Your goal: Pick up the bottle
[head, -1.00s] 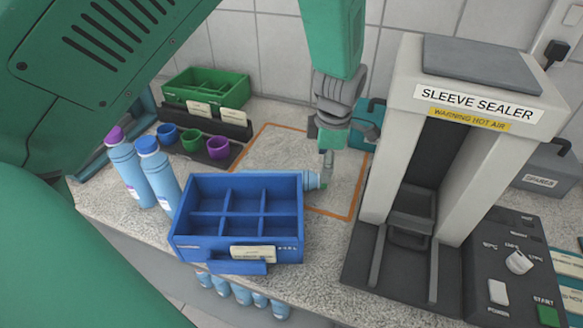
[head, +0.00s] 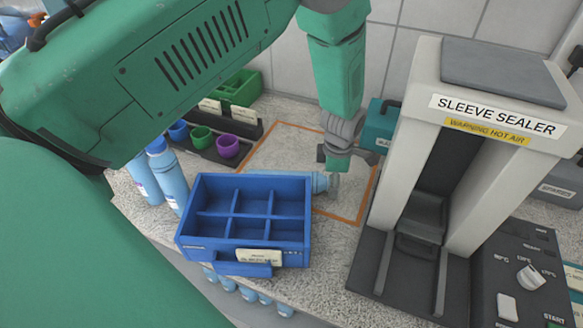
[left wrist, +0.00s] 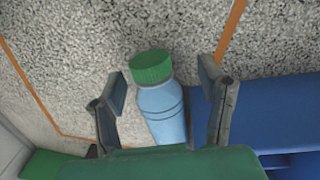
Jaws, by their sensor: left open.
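A light blue bottle with a green cap (left wrist: 158,100) lies on the counter between the two fingers of my left gripper (left wrist: 168,92) in the left wrist view. The fingers are apart, one on each side of it, and I see gaps between them and the bottle. In the head view the bottle (head: 320,182) shows just behind the blue crate's right end, partly hidden by the crate. My left gripper (head: 334,168) hangs down over its right end there. My right gripper is not in view.
The empty, divided blue crate (head: 245,252) stands close in front of the bottle. The sleeve sealer (head: 400,130) stands to the right. Two blue bottles (head: 172,180), small cups (head: 228,146) and a green crate (head: 240,86) are on the left. The orange-outlined area (head: 285,145) is mostly clear.

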